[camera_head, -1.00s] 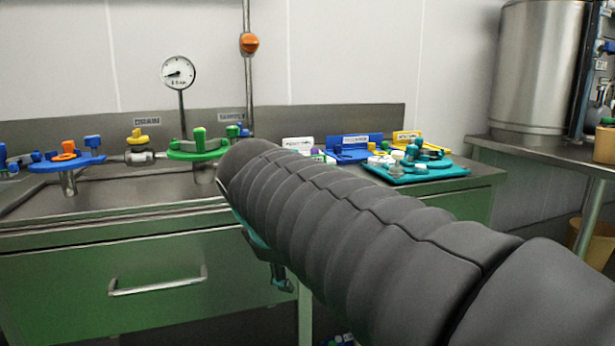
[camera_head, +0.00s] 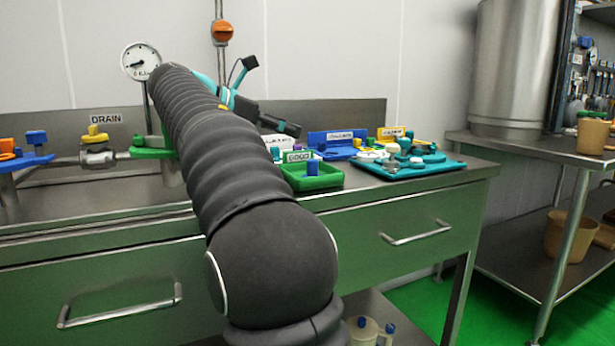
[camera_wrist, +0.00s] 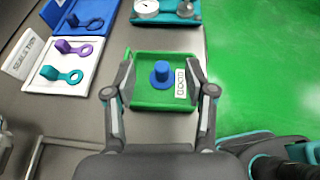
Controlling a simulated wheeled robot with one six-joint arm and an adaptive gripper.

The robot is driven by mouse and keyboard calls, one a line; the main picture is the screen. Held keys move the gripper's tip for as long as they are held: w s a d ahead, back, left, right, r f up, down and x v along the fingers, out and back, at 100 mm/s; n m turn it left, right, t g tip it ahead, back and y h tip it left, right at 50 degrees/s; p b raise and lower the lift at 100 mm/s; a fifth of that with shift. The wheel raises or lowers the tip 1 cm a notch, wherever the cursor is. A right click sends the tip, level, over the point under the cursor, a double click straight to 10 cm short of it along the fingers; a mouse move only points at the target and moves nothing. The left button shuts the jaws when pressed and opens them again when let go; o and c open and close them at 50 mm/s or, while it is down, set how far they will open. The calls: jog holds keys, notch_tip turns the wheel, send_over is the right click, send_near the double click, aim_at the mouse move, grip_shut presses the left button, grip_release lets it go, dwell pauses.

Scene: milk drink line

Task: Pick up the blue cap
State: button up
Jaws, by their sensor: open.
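The blue cap (camera_wrist: 162,72) is a round piece with a raised knob, standing in the small green tray (camera_wrist: 160,105). In the head view the blue cap (camera_head: 313,168) stands up inside the green tray (camera_head: 320,184) on the steel counter. My gripper (camera_wrist: 161,78) is open; in the wrist view its fingers appear on either side of the cap, with nothing between them in contact. In the head view my gripper (camera_head: 288,128) is above the counter, left of and higher than the cap, partly behind my arm.
A white tray (camera_wrist: 88,85) holds a purple and a teal ring piece. A blue tray (camera_wrist: 68,32) and a teal tray (camera_head: 448,165) with several fittings are close by. Green and blue valve plates, a drain label (camera_head: 106,118) and a pressure gauge (camera_head: 140,61) are at left.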

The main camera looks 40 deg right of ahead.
aim_at(308, 163)
notch_tip(308, 163, down, 6)
jog(key=shift+s+d+r+b, duration=0.1)
jog(key=shift+d+r+b, duration=0.1)
jog(key=shift+b, duration=0.85)
jog(key=shift+x, duration=0.85)
jog(key=shift+b+x, duration=1)
jog(key=shift+x, duration=1.85)
jog(key=shift+f, duration=0.15)
grip_shut()
